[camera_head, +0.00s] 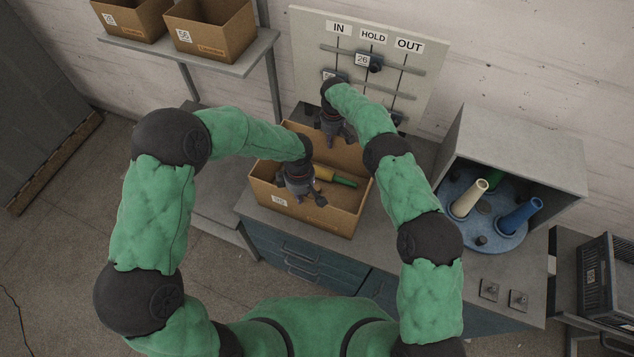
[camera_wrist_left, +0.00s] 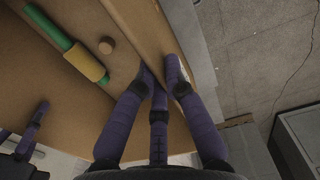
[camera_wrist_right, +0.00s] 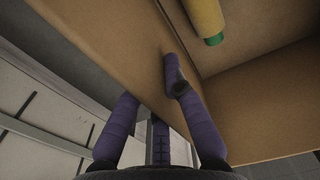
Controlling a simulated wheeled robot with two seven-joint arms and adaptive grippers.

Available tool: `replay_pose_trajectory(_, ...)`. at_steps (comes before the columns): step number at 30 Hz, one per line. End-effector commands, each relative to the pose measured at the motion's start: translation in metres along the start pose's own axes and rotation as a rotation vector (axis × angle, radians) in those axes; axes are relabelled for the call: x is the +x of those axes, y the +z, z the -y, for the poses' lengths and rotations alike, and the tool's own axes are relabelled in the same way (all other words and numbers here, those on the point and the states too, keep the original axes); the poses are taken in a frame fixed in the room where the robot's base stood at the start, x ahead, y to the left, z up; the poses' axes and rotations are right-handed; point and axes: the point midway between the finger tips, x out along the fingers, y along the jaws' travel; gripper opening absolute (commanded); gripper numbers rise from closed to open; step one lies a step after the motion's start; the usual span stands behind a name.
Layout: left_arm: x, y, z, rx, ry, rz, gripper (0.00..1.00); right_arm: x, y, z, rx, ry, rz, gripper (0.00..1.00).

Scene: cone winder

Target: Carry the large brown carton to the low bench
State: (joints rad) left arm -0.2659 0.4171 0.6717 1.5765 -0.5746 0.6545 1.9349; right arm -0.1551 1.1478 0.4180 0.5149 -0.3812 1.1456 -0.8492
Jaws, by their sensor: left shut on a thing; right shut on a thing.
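The large brown carton (camera_head: 325,219) is open-topped, with a white label on its front. It is at the grey worktop of the blue drawer cabinet; I cannot tell whether it touches the top. My right gripper (camera_head: 336,134) is shut on the far wall, also straddled in the right wrist view (camera_wrist_right: 148,90). A lower grey surface (camera_head: 213,202), perhaps the low bench, is left of the cabinet.
An open grey housing (camera_head: 540,150) with a blue round tray and cones stands right on the worktop. A white IN/HOLD/OUT board (camera_head: 425,60) is behind the carton. A shelf (camera_head: 215,58) with two cartons is upper left. A dark crate (camera_head: 607,280) is far right. Floor at left is clear.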

Motion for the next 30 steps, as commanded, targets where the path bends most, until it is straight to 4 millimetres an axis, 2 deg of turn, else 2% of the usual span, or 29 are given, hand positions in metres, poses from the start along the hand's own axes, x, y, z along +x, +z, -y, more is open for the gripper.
replay_pose_trajectory(8, -0.007, 0.000, -0.001, 0.000, 0.002, 0.000, 0.00, -0.007, 0.000, 0.000, 0.000, 0.001, -0.001, 0.00)
replay_pose_trajectory(24, -0.047, 0.000, -0.001, 0.000, 0.003, 0.000, 0.00, -0.047, 0.000, 0.000, 0.000, 0.000, -0.001, 0.00)
replay_pose_trajectory(30, -0.051, 0.000, -0.001, 0.000, 0.003, 0.000, 0.00, -0.051, 0.000, 0.000, 0.000, 0.000, 0.000, 0.00)
